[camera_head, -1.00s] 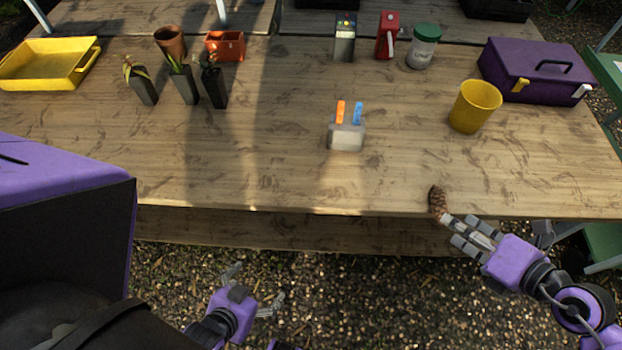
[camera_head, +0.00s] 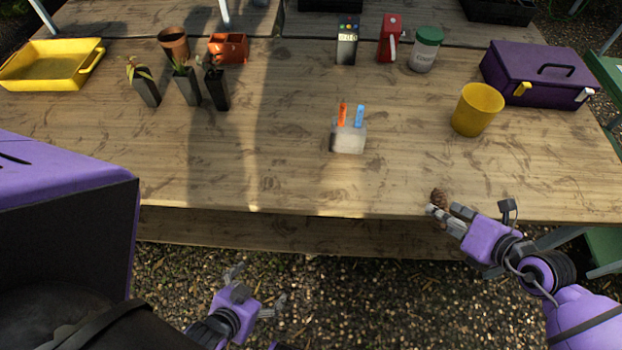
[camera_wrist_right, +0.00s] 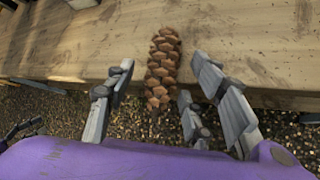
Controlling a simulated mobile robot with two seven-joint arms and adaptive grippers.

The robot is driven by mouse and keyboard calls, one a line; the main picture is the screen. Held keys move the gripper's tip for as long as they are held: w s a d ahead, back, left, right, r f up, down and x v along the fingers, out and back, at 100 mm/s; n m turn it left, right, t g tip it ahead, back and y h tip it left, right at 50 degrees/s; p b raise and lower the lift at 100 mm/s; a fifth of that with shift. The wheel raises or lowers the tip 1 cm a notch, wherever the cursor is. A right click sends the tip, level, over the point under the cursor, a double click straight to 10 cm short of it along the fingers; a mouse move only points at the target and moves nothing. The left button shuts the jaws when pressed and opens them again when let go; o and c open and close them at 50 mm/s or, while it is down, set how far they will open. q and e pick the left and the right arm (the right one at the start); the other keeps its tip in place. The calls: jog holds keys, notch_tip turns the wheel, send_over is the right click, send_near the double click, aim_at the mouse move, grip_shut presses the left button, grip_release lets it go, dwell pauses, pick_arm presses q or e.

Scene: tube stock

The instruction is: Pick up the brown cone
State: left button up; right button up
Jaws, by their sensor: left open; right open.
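The brown cone (camera_head: 439,197) lies at the table's front edge on the right in the head view, partly hidden by my right gripper (camera_head: 447,216). In the right wrist view the cone (camera_wrist_right: 162,68) shows long and scaly, its near end reaching past the table edge. It lies between the spread fingers of the right gripper (camera_wrist_right: 165,98), with gaps on both sides. The right gripper is open and not closed on it. My left gripper (camera_head: 254,287) is open and empty, over the gravel in front of the table.
The wooden table (camera_head: 270,165) holds a grey block with orange and blue pieces (camera_head: 348,135), a yellow cup (camera_head: 477,109) and a purple toolbox (camera_head: 540,74). Potted plants (camera_head: 187,85) and a yellow tray (camera_head: 50,66) stand at the left. The front middle is clear.

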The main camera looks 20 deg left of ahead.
jog(key=c, duration=1.2)
pick_arm(q)
jog(key=shift+w+r, duration=0.3)
jog(key=shift+w, duration=0.05)
pick_arm(e)
jog(key=shift+o, duration=0.2)
pick_arm(q)
jog(key=shift+d, duration=0.1)
pick_arm(e)
jog(key=shift+r, duration=0.1)
